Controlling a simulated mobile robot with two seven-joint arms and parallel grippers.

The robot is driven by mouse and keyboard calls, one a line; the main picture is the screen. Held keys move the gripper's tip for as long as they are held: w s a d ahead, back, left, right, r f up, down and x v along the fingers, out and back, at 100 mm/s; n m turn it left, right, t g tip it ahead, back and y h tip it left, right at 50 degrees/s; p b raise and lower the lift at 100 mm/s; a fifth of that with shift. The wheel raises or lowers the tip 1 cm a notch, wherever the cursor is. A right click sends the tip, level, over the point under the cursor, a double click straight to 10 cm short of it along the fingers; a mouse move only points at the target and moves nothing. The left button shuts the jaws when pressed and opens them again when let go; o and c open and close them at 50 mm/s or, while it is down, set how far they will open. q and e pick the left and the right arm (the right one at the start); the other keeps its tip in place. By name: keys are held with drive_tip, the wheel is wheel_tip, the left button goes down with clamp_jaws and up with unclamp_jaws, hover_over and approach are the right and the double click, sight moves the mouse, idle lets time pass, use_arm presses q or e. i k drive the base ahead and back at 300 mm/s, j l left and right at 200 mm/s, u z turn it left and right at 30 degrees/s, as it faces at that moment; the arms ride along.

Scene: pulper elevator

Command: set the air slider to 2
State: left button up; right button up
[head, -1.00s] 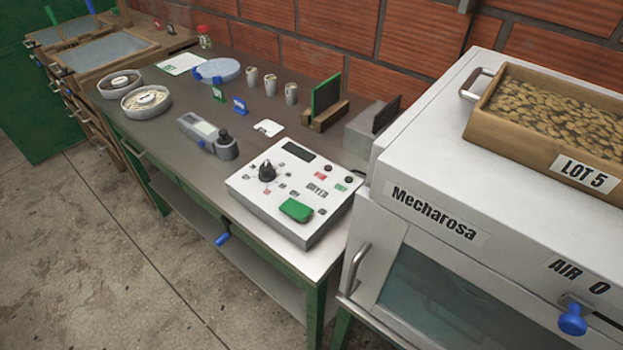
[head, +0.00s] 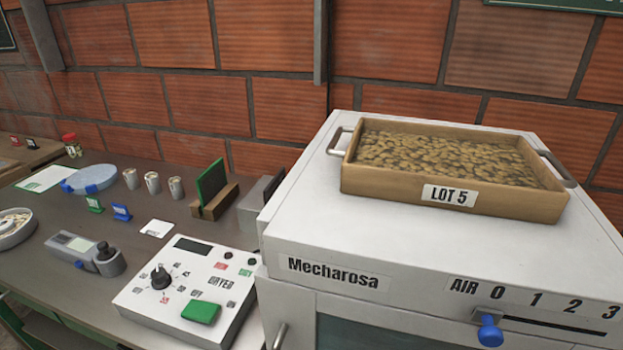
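The air slider is a blue knob (head: 490,331) on the front of the white Mecharosa machine (head: 290,237), at the lower right of the head view. Its dark slot (head: 555,326) runs to the right under the label AIR and the marks 0, 1, 2 and 3 (head: 535,300). The knob sits at the left end of the slot, below and near the 0. Neither of my grippers shows in the head view.
A wooden tray labelled LOT 5 (head: 380,183), full of beans, stands on the machine. To the left, a white control box (head: 140,297) with a black dial and green button sits on the grey table (head: 60,290). A metal handle (head: 280,336) juts from the machine's front.

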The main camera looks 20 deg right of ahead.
sight(489, 336)
drive_tip(key=i+j, duration=0.1)
drive_tip(key=j, duration=0.2)
drive_tip(key=i+j, duration=0.15)
drive_tip(key=j, duration=0.15)
drive_tip(key=i+j, duration=0.1)
drive_tip(key=j, duration=0.25)
drive_tip(key=i+j+z, duration=0.1)
drive_tip(key=z, duration=0.25)
drive_tip(key=j+z, duration=0.7)
drive_tip(key=l+z, duration=0.1)
drive_tip(key=z, duration=1.1)
